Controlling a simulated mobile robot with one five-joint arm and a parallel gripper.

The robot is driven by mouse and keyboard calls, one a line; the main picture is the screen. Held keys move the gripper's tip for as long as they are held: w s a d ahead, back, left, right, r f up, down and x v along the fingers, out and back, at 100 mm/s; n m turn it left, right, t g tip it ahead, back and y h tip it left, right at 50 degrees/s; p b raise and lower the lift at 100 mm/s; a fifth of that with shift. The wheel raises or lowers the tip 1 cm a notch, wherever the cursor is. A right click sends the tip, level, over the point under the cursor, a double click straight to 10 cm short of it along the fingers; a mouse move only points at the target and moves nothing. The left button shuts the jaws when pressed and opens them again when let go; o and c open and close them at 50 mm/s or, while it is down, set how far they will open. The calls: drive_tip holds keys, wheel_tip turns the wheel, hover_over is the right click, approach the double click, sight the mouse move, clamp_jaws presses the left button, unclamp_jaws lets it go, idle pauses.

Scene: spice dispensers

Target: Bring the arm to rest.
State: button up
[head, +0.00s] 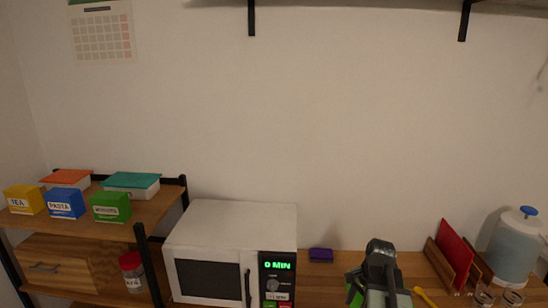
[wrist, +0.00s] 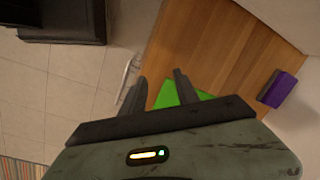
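My gripper (wrist: 158,90) shows in the wrist view with its two dark fingers apart and nothing between them. It points down past the edge of the wooden counter (wrist: 215,45). A green flat thing (wrist: 180,92) lies on the counter beyond the fingers, partly hidden by my gripper body. In the head view my arm (head: 380,275) stands folded at the bottom, right of the microwave, and the fingertips are not clear there.
A white microwave (head: 230,250) reading 0 MIN stands left of my arm. A purple block (head: 321,255) lies between them. A red board in a rack (head: 455,250) and a blue-topped dispenser (head: 515,250) stand to the right. Shelves with boxes (head: 110,207) are at left.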

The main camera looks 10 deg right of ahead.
drive_tip(key=a+n+g+h, duration=0.1)
drive_tip(key=a+n, duration=1.3)
drive_tip(key=a, duration=1.1)
drive_tip(key=shift+a+f, duration=0.15)
drive_tip(key=shift+a, duration=0.25)
